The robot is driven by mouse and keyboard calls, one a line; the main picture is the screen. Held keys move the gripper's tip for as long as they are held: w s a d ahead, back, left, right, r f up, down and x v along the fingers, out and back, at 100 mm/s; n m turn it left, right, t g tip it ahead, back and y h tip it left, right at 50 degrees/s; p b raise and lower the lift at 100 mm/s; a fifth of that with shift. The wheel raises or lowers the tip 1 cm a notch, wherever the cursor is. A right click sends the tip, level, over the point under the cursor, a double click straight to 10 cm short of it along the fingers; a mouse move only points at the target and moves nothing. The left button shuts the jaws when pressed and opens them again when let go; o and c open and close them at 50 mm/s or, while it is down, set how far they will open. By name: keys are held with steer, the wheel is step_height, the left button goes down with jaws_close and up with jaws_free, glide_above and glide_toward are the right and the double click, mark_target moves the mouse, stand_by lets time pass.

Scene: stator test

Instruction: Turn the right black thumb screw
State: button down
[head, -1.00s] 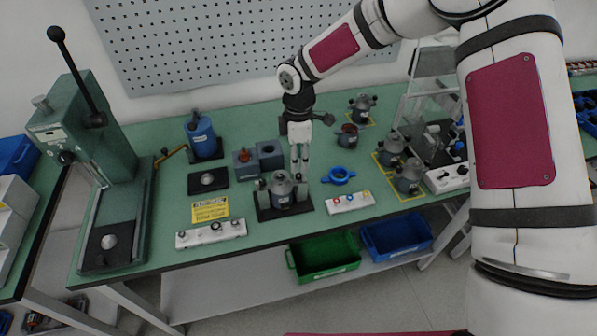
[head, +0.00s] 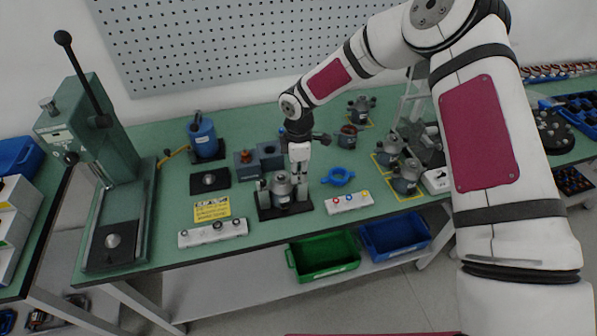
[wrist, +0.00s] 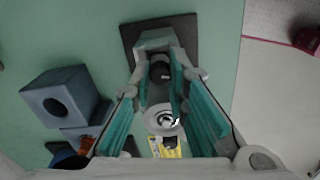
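A grey metal stator housing (head: 282,187) stands in a fixture with a grey block at each side, on a dark base plate (head: 268,213) near the front of the green table. My gripper (head: 301,179) points down at the right side of this fixture. In the wrist view, the right black thumb screw (wrist: 160,70) shows beside the grey block (wrist: 155,41), between my two teal-padded fingers (wrist: 160,80). The fingers are apart, with a gap around the screw; I see no clear contact. The left thumb screw cannot be made out clearly.
Blue-grey blocks (head: 270,152) stand behind the fixture. A blue ring (head: 339,177) and a white button box (head: 349,202) lie to the right. Another button box (head: 212,233) and a yellow sign (head: 211,209) are left. Several grey housings stand farther right.

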steer(key=shift+m, duration=0.8)
steer(key=c, duration=1.5)
jaws_free()
steer(key=shift+c, duration=0.2)
steer(key=shift+r, duration=0.1)
step_height(320, 180, up, 12)
